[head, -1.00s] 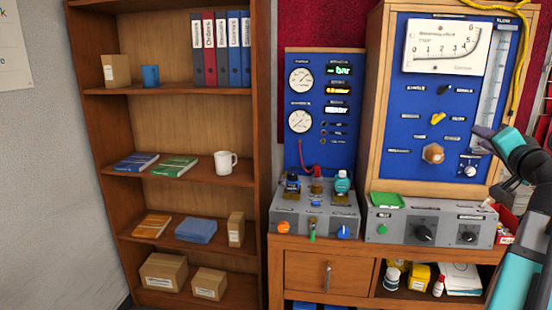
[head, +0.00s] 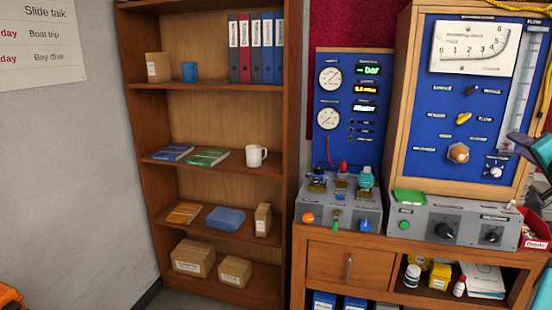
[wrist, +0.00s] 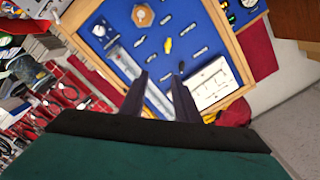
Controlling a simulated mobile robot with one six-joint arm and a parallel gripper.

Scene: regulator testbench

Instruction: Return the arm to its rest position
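My gripper (wrist: 160,76) shows in the wrist view as two dark fingers standing apart with nothing between them. It is open and empty, with the blue gauge panel (wrist: 165,40) beyond it. In the head view, parts of my teal and dark arm (head: 541,150) show at the right edge, in front of the right side of the blue panel in its wooden frame (head: 470,110). Most of the arm is cut off by the picture edge there.
A wooden bench (head: 325,262) carries a grey valve box (head: 340,210) and a grey control box (head: 470,228). A red bin (head: 537,228) stands near my arm. A bookshelf (head: 215,105) is to the left. Hanging tools (wrist: 65,95) fill the wrist view's left.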

